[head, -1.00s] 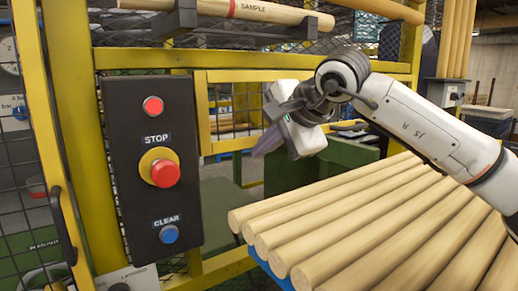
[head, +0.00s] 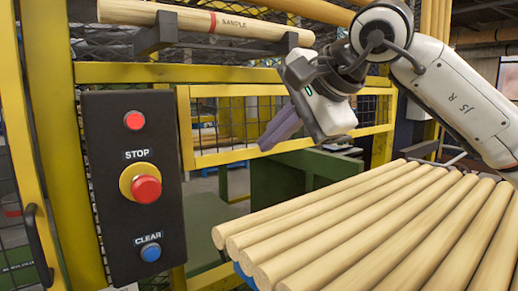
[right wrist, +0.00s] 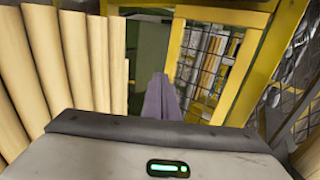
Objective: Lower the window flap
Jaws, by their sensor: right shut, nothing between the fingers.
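The window flap (head: 222,91) is a yellow frame with dark mesh, set in the yellow guard fence right of the control panel. Its lower bar crosses above an opening through which green machinery shows. My right gripper (head: 266,143) is shut and empty. Its purple-grey fingers point down and left, in front of the flap's lower bar in the head view; I cannot tell whether they touch it. The right wrist view shows the shut fingers (right wrist: 160,84) with the flap's yellow frame (right wrist: 247,72) just to their right. My left gripper is out of view.
A dark control panel (head: 112,210) with STOP and CLEAR buttons stands left of the flap. Several turned wood poles (head: 350,225) lie below and right of my right gripper. A SAMPLE pole (head: 190,18) rests on brackets above. Green machinery (head: 280,180) stands behind the opening.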

